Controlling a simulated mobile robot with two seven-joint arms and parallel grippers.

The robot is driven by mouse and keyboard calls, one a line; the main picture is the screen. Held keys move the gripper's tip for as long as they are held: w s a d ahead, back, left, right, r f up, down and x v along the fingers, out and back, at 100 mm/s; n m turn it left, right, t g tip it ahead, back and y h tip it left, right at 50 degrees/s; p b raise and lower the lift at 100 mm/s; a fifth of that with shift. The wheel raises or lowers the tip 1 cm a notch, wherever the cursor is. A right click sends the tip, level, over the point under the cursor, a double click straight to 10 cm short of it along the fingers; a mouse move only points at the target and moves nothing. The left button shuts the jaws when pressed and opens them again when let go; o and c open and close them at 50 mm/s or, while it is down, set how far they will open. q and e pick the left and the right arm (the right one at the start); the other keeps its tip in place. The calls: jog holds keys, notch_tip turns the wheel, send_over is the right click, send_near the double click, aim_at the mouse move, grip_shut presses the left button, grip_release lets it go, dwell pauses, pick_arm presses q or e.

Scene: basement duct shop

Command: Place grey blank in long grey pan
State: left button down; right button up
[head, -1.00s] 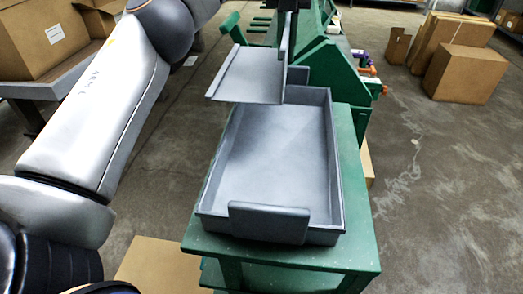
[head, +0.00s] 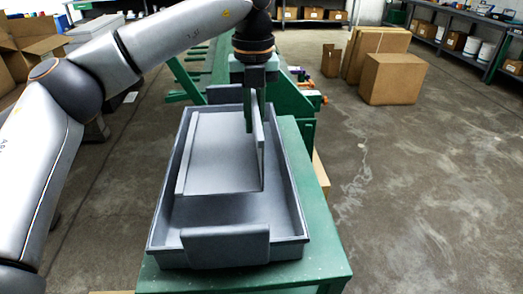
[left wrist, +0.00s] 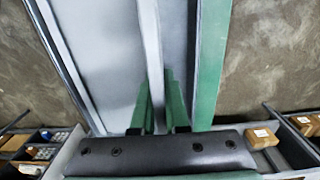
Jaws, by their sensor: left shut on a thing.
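The grey blank (head: 222,150) is a flat sheet with upturned flanges along its long sides. My left gripper (head: 254,125) is shut on its right flange, pointing down from above; the left wrist view shows the green fingers (left wrist: 160,100) at that flange and the blank's flat face (left wrist: 100,50). The long grey pan (head: 162,215) is a shallow open tray with end handles. The blank lies within the pan's outline, roughly level, nearer its far end. I cannot tell whether it touches the pan floor. The right gripper is not in view.
The pan stands on a green table (head: 320,235) in front of a green machine (head: 290,110). Cardboard boxes (head: 393,78) stand on the floor at back right, and an open carton (head: 30,45) is at the left. The concrete floor at right is clear.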

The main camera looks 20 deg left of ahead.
pick_arm(q)
jog(key=shift+s+d+f, duration=0.25)
jog(key=shift+d+f, duration=0.2)
jog(key=shift+f, duration=0.2)
jog(key=shift+s+d+f, duration=0.25)
jog(key=shift+d+f, duration=0.2)
jog(key=shift+f, duration=1.75)
jog(key=shift+f, duration=0.15)
jog(key=c, duration=0.9)
grip_release()
notch_tip(320, 180, up, 12)
jog(key=shift+d+r, duration=0.1)
jog(key=shift+r, duration=0.1)
